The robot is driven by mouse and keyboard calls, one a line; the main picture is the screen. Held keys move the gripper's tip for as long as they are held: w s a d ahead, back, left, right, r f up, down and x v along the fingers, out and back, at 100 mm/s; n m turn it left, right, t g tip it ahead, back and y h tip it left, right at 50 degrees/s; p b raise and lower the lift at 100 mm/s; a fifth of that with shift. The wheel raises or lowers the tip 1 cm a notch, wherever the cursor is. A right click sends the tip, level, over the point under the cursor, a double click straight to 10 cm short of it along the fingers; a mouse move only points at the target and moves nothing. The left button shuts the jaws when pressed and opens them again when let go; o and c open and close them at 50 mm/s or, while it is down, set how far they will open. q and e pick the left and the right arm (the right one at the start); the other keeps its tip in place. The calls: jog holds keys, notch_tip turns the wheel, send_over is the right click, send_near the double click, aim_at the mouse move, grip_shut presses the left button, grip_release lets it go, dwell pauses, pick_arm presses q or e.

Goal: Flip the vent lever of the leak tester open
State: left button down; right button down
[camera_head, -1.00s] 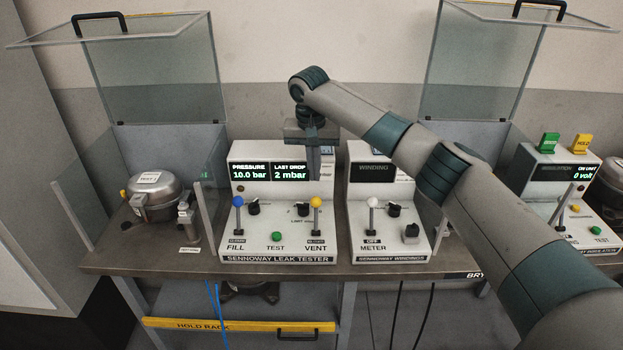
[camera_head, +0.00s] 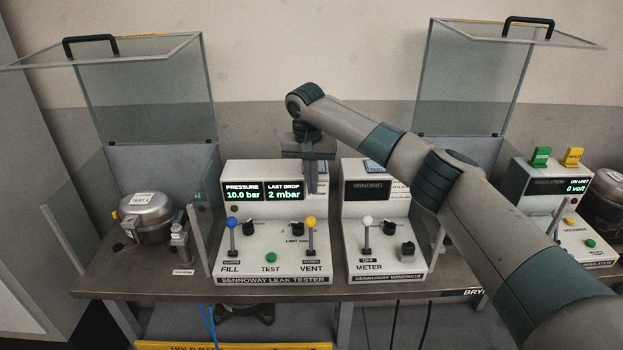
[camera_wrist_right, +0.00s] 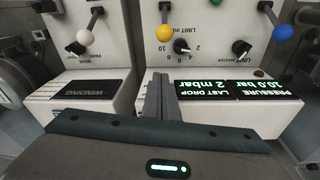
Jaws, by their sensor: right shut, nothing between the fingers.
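The leak tester (camera_head: 270,262) stands on the bench, its display reading 10.0 bar and 2 mbar. Its vent lever has a yellow ball (camera_head: 310,221) and stands upright above the VENT label at the panel's right side. The ball also shows in the right wrist view (camera_wrist_right: 164,32), where the tester appears upside down. My right gripper (camera_head: 311,188) points down, shut and empty, above and behind the yellow ball and apart from it. Its fingers (camera_wrist_right: 160,100) show beside the display in the wrist view. My left gripper is not in view.
The blue-ball fill lever (camera_head: 232,222) stands left of a green test button (camera_head: 271,256). The windings tester (camera_head: 385,262) with a white-ball lever is close on the right. A compressor (camera_head: 147,214) sits left behind clear guard panels. My right arm crosses above the windings tester.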

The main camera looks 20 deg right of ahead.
aim_at(311, 235)
jog(key=f, duration=0.2)
jog(key=f+p, duration=0.1)
jog(key=f, duration=0.2)
jog(key=f+p, duration=0.1)
jog(key=f, duration=0.1)
jog(key=shift+w+d+f, duration=0.15)
jog(key=shift+w+d, duration=0.25)
jog(key=shift+s+a+r+p, duration=0.15)
jog(key=shift+s+r+p, duration=0.05)
jog(key=shift+p, duration=0.1)
jog(key=s, duration=0.1)
jog(key=s+a+p, duration=0.1)
jog(key=s, duration=0.1)
jog(key=shift+a+r+p, duration=0.2)
jog(key=shift+a+p, duration=0.1)
jog(key=shift+p, duration=0.1)
